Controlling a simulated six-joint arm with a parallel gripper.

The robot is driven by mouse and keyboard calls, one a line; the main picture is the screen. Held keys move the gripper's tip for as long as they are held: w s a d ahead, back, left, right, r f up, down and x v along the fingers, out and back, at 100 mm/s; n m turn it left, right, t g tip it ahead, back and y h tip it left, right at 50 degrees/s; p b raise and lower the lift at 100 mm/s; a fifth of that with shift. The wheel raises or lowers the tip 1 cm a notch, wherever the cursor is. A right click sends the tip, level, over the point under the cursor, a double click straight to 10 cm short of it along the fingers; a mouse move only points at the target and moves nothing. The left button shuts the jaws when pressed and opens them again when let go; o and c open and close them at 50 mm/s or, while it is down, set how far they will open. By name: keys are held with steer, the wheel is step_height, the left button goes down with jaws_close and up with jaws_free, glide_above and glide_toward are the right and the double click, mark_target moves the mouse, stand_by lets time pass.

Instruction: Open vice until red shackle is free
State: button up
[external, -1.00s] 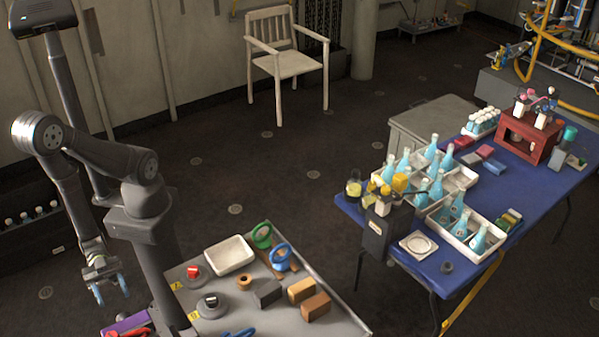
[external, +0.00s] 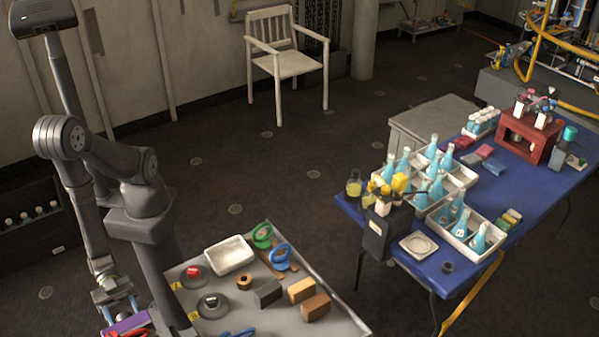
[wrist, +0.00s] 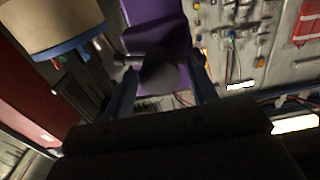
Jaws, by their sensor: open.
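The purple vice (external: 125,322) is at the bottom left of the external view, at the near left corner of the grey table, partly cut off by the frame. A red piece (external: 128,333), which looks like the red shackle, shows at its near side; how it is held cannot be told. My gripper (external: 121,307) is just behind the vice, fingers pointing down. In the wrist view the purple vice (wrist: 155,28) is ahead, and a dark round knob with a bar (wrist: 158,74) lies between my open fingers (wrist: 163,90). I cannot see contact with it.
The grey table also carries a white tray (external: 230,254), green (external: 262,235) and blue (external: 280,255) ring-shaped pieces, blocks (external: 302,290) and round bases. A blue table (external: 465,272) with flasks stands apart at the right.

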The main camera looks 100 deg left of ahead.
steer(key=shift+w+d, duration=0.15)
stand_by(0.3)
steer(key=m, duration=2.9)
stand_by(0.4)
steer(key=shift+c, duration=0.4)
